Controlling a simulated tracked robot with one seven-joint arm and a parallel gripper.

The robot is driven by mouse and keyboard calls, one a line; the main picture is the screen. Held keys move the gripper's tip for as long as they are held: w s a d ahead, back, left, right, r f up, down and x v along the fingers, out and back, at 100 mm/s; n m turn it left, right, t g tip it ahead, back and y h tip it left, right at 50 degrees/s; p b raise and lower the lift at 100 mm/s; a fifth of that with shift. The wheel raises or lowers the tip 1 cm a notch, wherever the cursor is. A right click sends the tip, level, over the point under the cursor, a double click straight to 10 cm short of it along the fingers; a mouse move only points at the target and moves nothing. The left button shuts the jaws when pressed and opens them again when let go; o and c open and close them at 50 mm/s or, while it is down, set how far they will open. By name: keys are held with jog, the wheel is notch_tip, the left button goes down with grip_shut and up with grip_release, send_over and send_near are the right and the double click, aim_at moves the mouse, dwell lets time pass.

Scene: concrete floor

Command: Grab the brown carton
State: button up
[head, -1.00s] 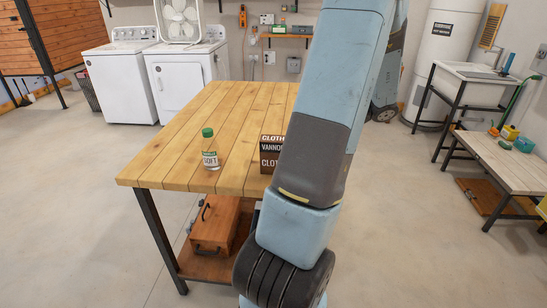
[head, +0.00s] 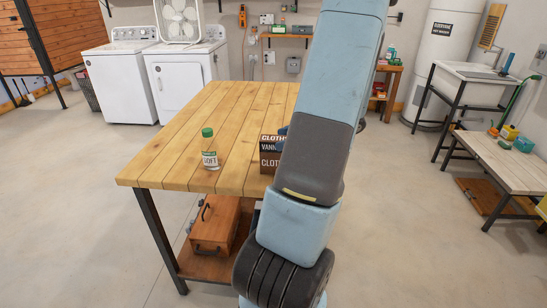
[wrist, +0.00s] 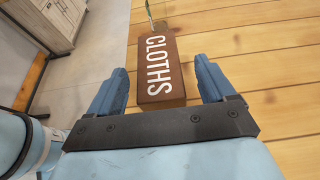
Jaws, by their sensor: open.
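The brown carton (head: 269,152), with white CLOTHS lettering, stands on the wooden table near its front edge. My arm hides its right part in the head view. In the wrist view the carton (wrist: 158,72) is seen from above, between the two blue fingers. My gripper (wrist: 160,68) is open, with one finger on each side of the carton. A gap of table shows between the right finger and the carton; the left finger lies close to its side. Contact cannot be told. In the head view only a small blue piece of my gripper shows by the carton's top.
A clear bottle with a green cap (head: 209,150) stands on the wooden table (head: 180,130), left of the carton. An orange toolbox (head: 215,226) sits on the shelf below. The tabletop's left and far parts are clear.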

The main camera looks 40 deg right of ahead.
aim_at(280, 138)
jog(key=shift+x, duration=1.75)
jog(key=shift+c, duration=0.4)
jog(key=c, duration=1.2)
jog(key=shift+c, duration=0.2)
jog(key=shift+r, duration=0.15)
